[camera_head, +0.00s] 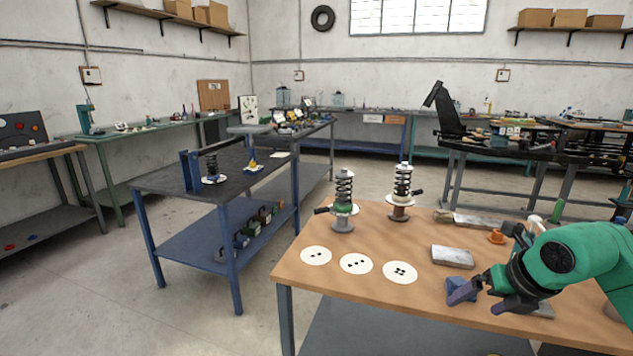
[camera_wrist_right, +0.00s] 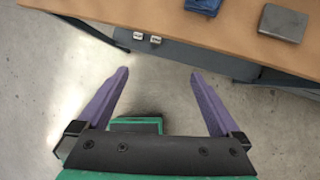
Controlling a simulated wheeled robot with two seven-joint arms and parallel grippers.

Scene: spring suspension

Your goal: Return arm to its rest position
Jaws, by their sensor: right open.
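My right arm is green and comes in from the right in the head view. Its gripper (camera_head: 484,298) is at the front right edge of the wooden table (camera_head: 330,268). In the right wrist view the two purple fingers of the right gripper (camera_wrist_right: 158,92) stand wide apart with nothing between them, over the grey floor just off the table's edge. My left gripper is in neither view. Two spring suspension units stand upright on the table, one on the left (camera_head: 343,200) and one on the right (camera_head: 402,192).
Three white discs with black dots, including the left one (camera_head: 316,256), lie along the table's front. A dark-topped blue workbench (camera_head: 165,182) stands to the left.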

